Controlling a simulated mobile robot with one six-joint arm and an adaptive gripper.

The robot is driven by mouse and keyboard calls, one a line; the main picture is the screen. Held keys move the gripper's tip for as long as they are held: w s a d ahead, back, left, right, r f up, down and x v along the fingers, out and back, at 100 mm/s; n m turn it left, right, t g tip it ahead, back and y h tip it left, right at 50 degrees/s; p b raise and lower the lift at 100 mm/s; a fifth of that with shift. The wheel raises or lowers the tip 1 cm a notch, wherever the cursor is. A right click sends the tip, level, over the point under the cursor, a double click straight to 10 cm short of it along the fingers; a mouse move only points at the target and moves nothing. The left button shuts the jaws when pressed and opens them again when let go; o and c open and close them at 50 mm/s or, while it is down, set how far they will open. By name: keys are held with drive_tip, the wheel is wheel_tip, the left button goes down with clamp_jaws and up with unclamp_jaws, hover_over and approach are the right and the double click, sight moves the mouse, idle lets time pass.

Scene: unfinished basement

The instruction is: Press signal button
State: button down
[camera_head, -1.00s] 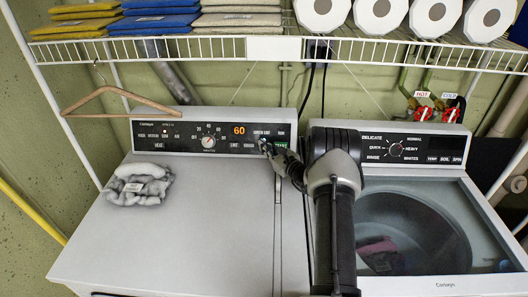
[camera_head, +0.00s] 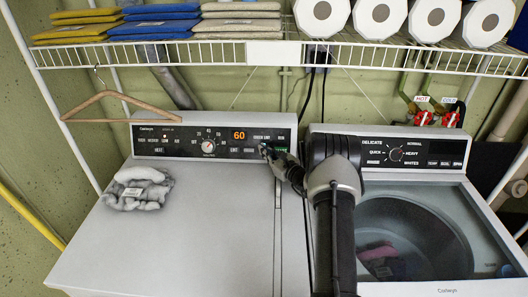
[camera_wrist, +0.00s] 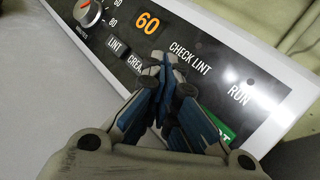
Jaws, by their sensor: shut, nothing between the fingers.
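The dryer's black control panel (camera_head: 214,142) shows an orange 60, a dial (camera_head: 208,146) and small buttons. I cannot make out any button marked signal. My gripper (camera_wrist: 158,62) is shut and empty, its fingertips at the panel just right of the CREA button. It also shows in the head view (camera_head: 265,150). I cannot tell whether the tips touch the panel; the fingers hide the surface behind them.
A wooden hanger (camera_head: 120,98) hangs left of the panel. A grey bundle (camera_head: 140,188) lies on the dryer top (camera_head: 200,235). A washer (camera_head: 420,230) stands at the right. A wire shelf (camera_head: 200,52) with folded cloths and white rolls runs above.

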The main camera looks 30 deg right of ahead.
drive_tip(key=shift+w+d+f+b, duration=0.1)
drive_tip(key=shift+f+b, duration=0.05)
drive_tip(key=shift+b, duration=0.25)
drive_tip(key=shift+w+d+f+b, duration=0.1)
drive_tip(key=shift+w+d+b, duration=0.1)
drive_tip(key=shift+b, duration=0.1)
drive_tip(key=shift+w+d+f+b, duration=0.2)
drive_tip(key=shift+w+b, duration=0.1)
drive_tip(key=shift+b, duration=0.3)
idle(1.0)
drive_tip(key=shift+s+a+r, duration=0.1)
drive_tip(key=shift+r, duration=0.05)
drive_tip(key=shift+s+a+r+p, duration=0.3)
drive_tip(key=shift+s+a+p, duration=0.1)
drive_tip(key=shift+s+p, duration=0.1)
idle(0.3)
drive_tip(key=shift+s+a+r+p, duration=0.75)
drive_tip(key=shift+s, duration=0.25)
drive_tip(key=shift+s+a+r+p, duration=0.2)
drive_tip(key=shift+s+a+p, duration=0.1)
drive_tip(key=shift+s, duration=0.1)
drive_tip(key=shift+s+a+r+p, duration=0.15)
drive_tip(key=shift+s+a, duration=0.15)
drive_tip(key=shift+s, duration=0.1)
